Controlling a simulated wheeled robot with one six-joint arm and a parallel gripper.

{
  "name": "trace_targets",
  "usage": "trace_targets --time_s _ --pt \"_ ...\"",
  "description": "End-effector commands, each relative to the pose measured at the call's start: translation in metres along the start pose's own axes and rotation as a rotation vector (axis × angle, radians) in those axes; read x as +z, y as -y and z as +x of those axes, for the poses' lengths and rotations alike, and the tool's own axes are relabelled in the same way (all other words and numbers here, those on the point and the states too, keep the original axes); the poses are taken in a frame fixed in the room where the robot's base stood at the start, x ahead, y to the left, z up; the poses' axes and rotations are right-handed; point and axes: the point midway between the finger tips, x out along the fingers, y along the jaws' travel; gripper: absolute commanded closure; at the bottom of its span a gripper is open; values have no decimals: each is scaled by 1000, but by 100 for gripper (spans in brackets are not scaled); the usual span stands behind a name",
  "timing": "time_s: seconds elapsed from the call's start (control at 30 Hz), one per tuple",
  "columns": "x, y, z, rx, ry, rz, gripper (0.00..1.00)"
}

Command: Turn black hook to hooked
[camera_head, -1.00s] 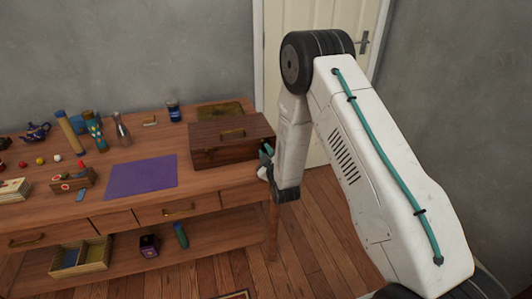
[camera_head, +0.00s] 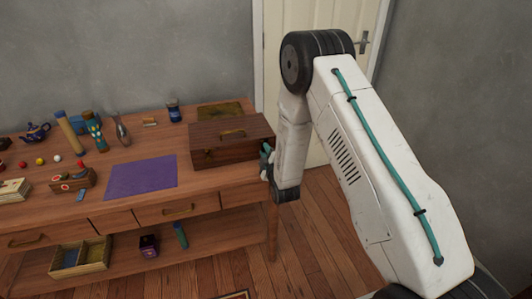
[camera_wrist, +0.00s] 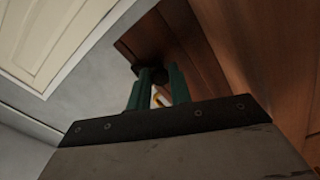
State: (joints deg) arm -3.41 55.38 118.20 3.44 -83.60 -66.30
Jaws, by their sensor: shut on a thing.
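My gripper (camera_head: 267,157) is at the box's right side. In the wrist view, my gripper's green fingers (camera_wrist: 157,82) are closed about a small black piece, the black hook (camera_wrist: 159,74), against the wooden side (camera_wrist: 185,45). The fingers hide much of the hook, so I cannot tell how far it is turned. A small pale, yellowish bit shows between the fingers.
A purple mat (camera_head: 142,177) lies left of the box. A brass-coloured tray (camera_head: 222,112) is behind it and a blue jar (camera_head: 174,112) stands near the wall. Drawers are below the tabletop. A white door (camera_head: 315,90) is behind my arm.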

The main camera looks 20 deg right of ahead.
Motion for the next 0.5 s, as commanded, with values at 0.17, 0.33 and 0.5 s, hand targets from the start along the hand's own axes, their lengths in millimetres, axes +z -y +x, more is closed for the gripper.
trace_targets --time_s 0.17,0.33,0.5 --pt "-1 1 0 -2 -2 0 100" --pt "0 0 0 -1 -1 0 58" --pt "0 0 0 -1 0 1 58"
